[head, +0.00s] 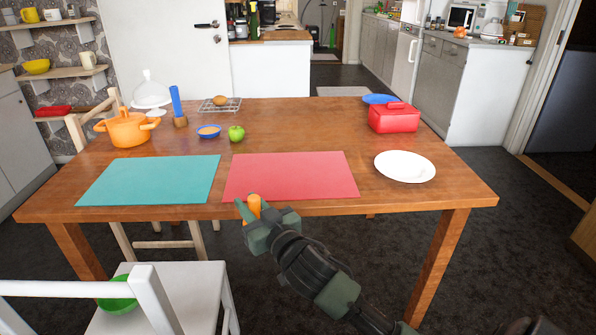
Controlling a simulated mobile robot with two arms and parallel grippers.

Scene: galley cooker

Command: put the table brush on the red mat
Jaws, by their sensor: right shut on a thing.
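The red mat (290,177) lies flat at the front middle of the wooden table, bare on top. My right gripper (256,212) is at the table's front edge, just in front of the mat's near side in the picture. It is shut on an orange, rounded object (254,204), mostly hidden by the jaws; I cannot tell for sure whether it is the table brush. A blue upright stick with a brown base (176,100) stands at the back left of the table. My left gripper is not in view.
A turquoise mat (150,180) lies left of the red mat, a white plate (404,167) to the right. A white chair (172,290) stands at front left.

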